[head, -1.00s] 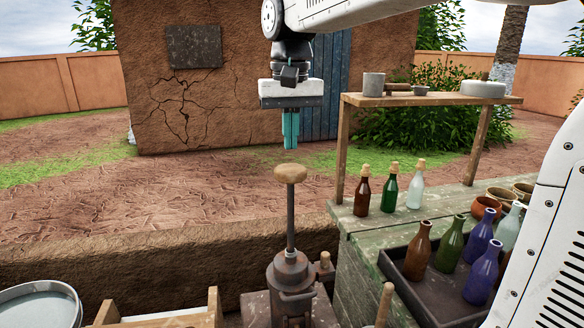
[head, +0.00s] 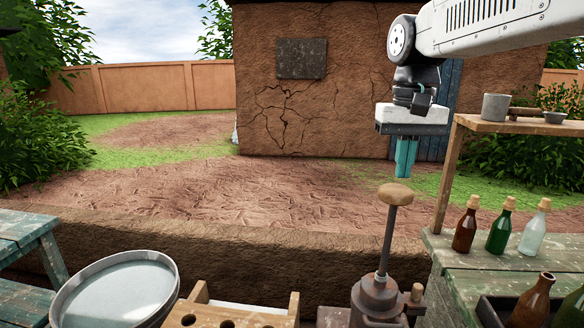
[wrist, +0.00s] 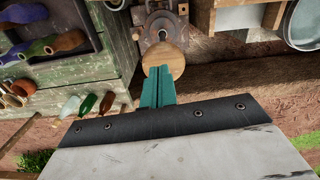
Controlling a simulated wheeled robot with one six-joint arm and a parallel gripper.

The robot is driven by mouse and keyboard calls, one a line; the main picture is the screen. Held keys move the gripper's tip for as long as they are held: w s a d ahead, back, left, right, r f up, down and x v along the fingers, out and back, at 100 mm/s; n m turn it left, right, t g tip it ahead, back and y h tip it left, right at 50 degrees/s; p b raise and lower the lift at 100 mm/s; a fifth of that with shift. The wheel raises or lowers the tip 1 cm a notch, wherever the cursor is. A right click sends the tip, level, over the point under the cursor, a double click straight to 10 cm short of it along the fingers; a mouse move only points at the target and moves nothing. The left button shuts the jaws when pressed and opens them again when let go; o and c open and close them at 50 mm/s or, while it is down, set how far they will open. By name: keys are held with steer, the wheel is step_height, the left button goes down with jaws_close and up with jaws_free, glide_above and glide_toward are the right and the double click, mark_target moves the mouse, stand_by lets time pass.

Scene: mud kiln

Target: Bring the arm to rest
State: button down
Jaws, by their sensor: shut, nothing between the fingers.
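My gripper (head: 404,158) hangs straight down from my arm, its teal fingers together and empty. In the head view it is just above the round wooden knob (head: 395,194) of a metal press (head: 378,298); a small gap shows between fingertips and knob. In the wrist view the shut fingers (wrist: 158,84) point toward the same knob (wrist: 163,58), with the press body behind it.
On the right, a green wooden bench (head: 463,262) holds corked bottles (head: 499,228) and a raised shelf (head: 520,126) with small pots. A round metal basin (head: 115,290) and a wooden rack with holes (head: 225,318) stand front left. Open ground lies behind the low mud wall.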

steer(key=s+d+f, duration=0.1)
steer(key=s+f, duration=0.3)
steer(key=s, duration=0.4)
steer(key=s+d+f+t, duration=0.1)
steer(key=s+f, duration=0.3)
steer(key=s, duration=0.4)
steer(key=s+d+f+n, duration=0.1)
steer(key=s+f, duration=0.3)
steer(key=s, duration=0.4)
steer(key=shift+f+t, duration=0.3)
steer(key=shift+f, duration=0.1)
